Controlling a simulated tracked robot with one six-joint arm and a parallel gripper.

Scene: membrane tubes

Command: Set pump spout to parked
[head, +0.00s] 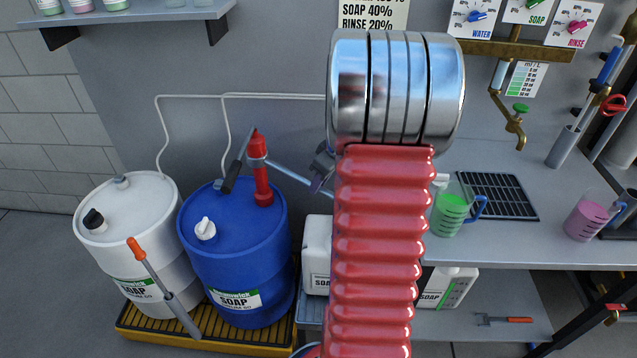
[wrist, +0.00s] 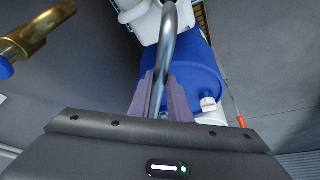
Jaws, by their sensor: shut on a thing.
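The red hand pump (head: 262,182) stands upright on the blue soap drum (head: 228,262), with a dark lever handle (head: 233,170) at its left side. Its grey metal spout (head: 290,173) reaches right and slightly down, away from the drum. My gripper (head: 320,172) is at the spout's outer end, partly hidden behind my arm. In the wrist view, my gripper's purple fingers (wrist: 162,92) are shut on the curved spout tube (wrist: 170,40); the blue drum (wrist: 200,72) lies behind. I see no parked mark.
A white soap drum (head: 125,240) stands left of the blue one. A white canister (head: 317,255) is close below the spout. A bench (head: 520,245) at right carries a green-filled jug (head: 450,212). A brass tap (wrist: 28,42) shows in the wrist view.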

